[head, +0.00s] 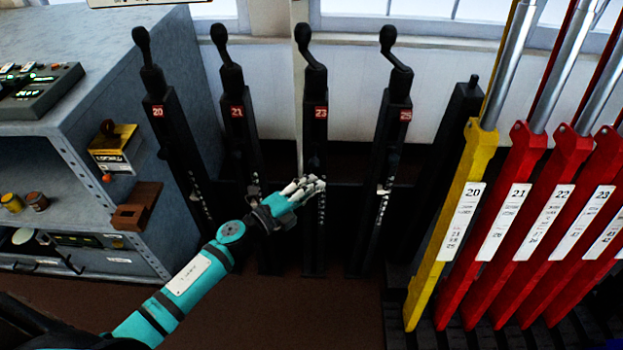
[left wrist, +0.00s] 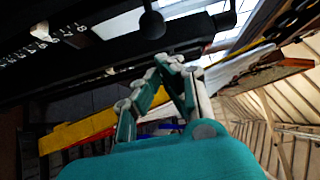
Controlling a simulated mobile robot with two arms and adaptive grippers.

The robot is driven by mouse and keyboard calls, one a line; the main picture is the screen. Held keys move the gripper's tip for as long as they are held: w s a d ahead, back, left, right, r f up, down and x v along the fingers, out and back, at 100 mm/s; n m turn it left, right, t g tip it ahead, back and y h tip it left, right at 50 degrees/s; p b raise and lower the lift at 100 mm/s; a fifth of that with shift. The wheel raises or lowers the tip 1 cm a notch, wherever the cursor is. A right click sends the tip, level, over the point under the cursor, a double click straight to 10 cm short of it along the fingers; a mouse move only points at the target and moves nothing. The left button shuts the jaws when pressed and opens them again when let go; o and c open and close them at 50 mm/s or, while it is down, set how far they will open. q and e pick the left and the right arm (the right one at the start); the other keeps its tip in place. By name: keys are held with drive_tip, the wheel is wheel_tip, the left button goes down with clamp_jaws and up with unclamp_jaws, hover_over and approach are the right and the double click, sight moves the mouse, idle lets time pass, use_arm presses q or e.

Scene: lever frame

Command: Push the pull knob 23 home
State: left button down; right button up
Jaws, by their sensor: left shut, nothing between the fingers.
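The black lever post 23 (head: 316,145) stands upright in the row, with a red number plate 23 (head: 320,112) and a cranked handle (head: 303,36) on top. My left gripper (head: 314,187) is shut and empty, in front of this post below the plate. It hides that part of the post, so I cannot make out pull knob 23 in the head view. In the left wrist view the closed fingertips (left wrist: 178,62) lie close to a black post (left wrist: 110,78); contact is unclear. A round black knob (left wrist: 152,24) shows beyond them; I cannot tell which it is. My right gripper is out of view.
Similar posts 20 (head: 178,140), 21 (head: 240,130) and 25 (head: 391,135) flank it closely. A yellow lever (head: 448,240) and several red levers (head: 500,230) stand at right. A grey cabinet (head: 105,110) stands at left. The brown floor in front is clear.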

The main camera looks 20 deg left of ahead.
sight(314, 169)
use_arm(q)
drive_tip(key=shift+w+a, duration=0.2)
drive_tip(key=shift+w, duration=0.35)
drive_tip(key=shift+w+a, duration=0.15)
drive_tip(key=shift+w, duration=0.4)
drive_tip(key=shift+w+a+b, duration=0.25)
drive_tip(key=shift+w, duration=0.5)
drive_tip(key=shift+w+a+b, duration=0.2)
drive_tip(key=shift+w+a, duration=0.05)
drive_tip(key=shift+w, duration=0.45)
drive_tip(key=shift+s, duration=0.1)
